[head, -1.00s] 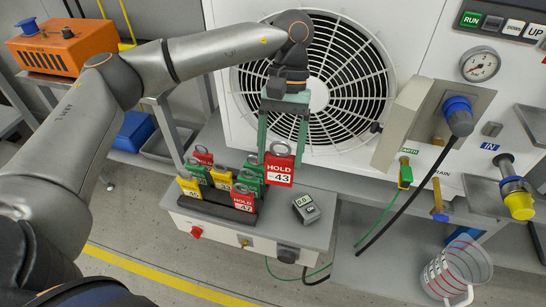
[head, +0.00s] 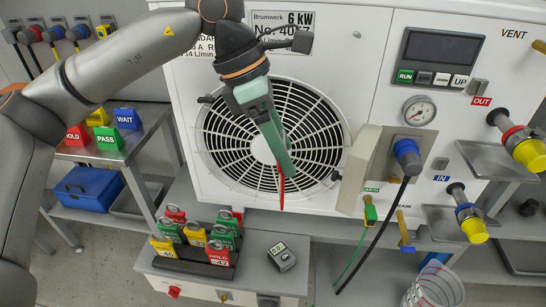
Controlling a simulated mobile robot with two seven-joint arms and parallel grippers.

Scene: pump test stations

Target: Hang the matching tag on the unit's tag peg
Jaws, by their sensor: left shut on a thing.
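My left gripper (head: 284,168) is shut on a red tag (head: 281,192), held in front of the fan grille and seen nearly edge-on, so its print is not readable now. The large white unit (head: 362,60) stands behind it, with a nameplate (head: 290,40) partly covered by my arm. A small dark stub (head: 336,175), perhaps the tag peg, sticks out at the grille's lower right, apart from the tag. A black tag rack (head: 190,266) at lower left holds several red, green and yellow tags. My right gripper is not in view.
A grey handheld meter (head: 282,257) lies beside the rack. A black hose (head: 375,235) and a green cable (head: 352,255) hang right of the grille. A beige angled panel (head: 358,172) juts out there. Large coloured sign blocks (head: 110,138) stand on a left-hand table.

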